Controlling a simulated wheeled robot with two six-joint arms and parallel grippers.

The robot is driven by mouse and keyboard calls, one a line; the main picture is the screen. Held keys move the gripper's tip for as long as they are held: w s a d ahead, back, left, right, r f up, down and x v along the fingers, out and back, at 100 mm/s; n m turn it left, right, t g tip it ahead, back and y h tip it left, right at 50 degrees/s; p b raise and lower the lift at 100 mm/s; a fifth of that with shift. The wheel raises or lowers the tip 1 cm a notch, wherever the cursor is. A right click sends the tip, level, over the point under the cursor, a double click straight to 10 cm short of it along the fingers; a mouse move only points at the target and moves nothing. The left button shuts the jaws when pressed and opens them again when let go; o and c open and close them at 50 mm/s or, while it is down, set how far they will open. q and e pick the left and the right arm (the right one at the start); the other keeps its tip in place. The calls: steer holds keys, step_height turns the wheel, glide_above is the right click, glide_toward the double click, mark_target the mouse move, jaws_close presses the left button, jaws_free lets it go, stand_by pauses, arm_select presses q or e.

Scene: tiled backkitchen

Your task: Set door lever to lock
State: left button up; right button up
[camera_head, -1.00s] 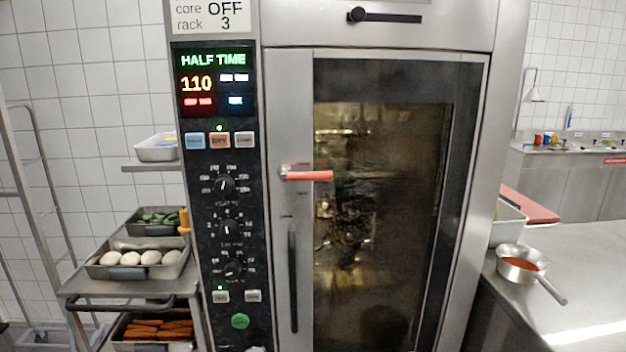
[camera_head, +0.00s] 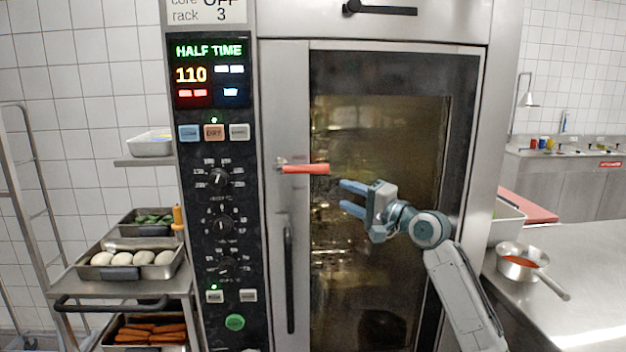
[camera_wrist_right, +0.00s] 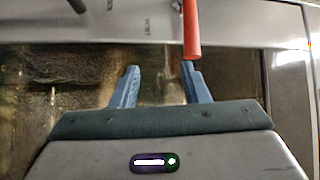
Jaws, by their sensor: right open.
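The red door lever (camera_head: 305,169) points to the right, roughly level, from its pivot on the oven door's steel frame. It also shows in the right wrist view as a red bar (camera_wrist_right: 191,28) at the top, just beyond the right-hand fingertip. My right gripper (camera_head: 342,196) is open and empty in front of the door's glass (camera_head: 400,130). It is a little right of and below the lever's free end in the head view, and I see no contact. In the wrist view both blue fingers (camera_wrist_right: 160,70) are spread. My left gripper is not in view.
A long dark vertical handle (camera_head: 290,278) is on the door frame below the lever. The control panel (camera_head: 190,250) is at left, beside a trolley with food trays (camera_head: 75,292). A steel counter (camera_head: 585,265) with a saucepan (camera_head: 522,262) stands at right.

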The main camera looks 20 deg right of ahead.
mark_target(318, 171)
step_height(318, 171, up, 4)
steer(key=s+a+y, duration=0.1)
steer(key=s, duration=0.1)
steer(key=p+x, duration=0.4)
steer(key=x, duration=0.6)
steer(key=shift+a, duration=0.15)
steer(key=shift+w+a, duration=0.2)
steer(key=shift+w, duration=0.2)
steer(key=shift+c, duration=0.2)
jaws_close()
